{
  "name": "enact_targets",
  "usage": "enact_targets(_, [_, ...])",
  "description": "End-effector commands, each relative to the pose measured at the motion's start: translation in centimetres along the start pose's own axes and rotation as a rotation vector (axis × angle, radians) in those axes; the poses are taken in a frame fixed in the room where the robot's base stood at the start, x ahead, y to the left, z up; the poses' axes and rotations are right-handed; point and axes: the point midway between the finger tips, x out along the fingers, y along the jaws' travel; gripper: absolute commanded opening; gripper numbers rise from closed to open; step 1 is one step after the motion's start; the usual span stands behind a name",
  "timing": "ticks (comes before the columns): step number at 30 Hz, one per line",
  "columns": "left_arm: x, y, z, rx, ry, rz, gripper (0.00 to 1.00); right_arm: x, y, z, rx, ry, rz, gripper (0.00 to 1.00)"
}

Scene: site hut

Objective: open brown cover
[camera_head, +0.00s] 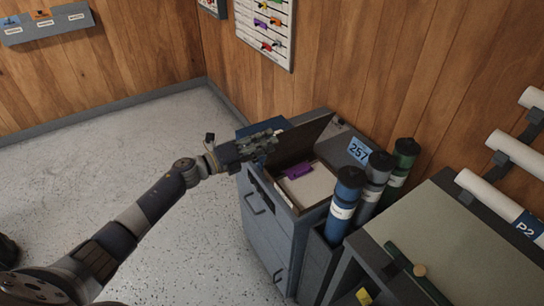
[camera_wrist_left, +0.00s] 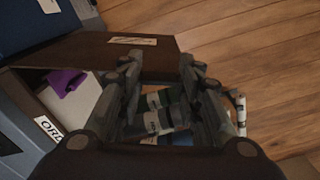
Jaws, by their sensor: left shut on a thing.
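The brown cover (camera_head: 303,137) stands raised and tilted over an open compartment in the top of a grey cabinet (camera_head: 268,222). The compartment holds a pale surface with a purple item (camera_head: 298,171) on it. My left gripper (camera_head: 272,143) is at the cover's left edge. In the left wrist view the cover (camera_wrist_left: 85,52) runs in between the fingers of my left gripper (camera_wrist_left: 160,68), which are shut on its edge. The exact contact is partly hidden by the fingers. The purple item (camera_wrist_left: 66,82) also shows there. My right gripper is not in view.
Blue, grey and green capped tubes (camera_head: 343,204) stand upright right of the compartment, near a blue "257" label (camera_head: 358,150). A grey-topped unit (camera_head: 463,245) is at the lower right. The wooden wall is close behind.

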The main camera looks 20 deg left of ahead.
Motion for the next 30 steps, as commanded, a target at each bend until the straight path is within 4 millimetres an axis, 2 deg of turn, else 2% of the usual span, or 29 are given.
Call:
enact_targets(1, [0.0,0.1,1.1,-0.039,-0.002,0.002,0.00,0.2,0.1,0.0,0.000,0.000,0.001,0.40])
enact_targets(9, [0.0,1.3,5.5,-0.291,-0.003,0.001,0.00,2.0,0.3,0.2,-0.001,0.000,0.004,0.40])
enact_targets(15, [0.0,2.5,8.0,-0.449,-0.002,0.001,0.00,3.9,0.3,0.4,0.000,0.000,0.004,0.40])
enact_targets(22, [0.0,3.7,10.0,-0.578,-0.002,0.000,0.00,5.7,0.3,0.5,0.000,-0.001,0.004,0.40])
enact_targets(30, [0.0,4.2,11.0,-0.651,-0.001,0.002,0.00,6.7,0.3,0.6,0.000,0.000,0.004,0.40])
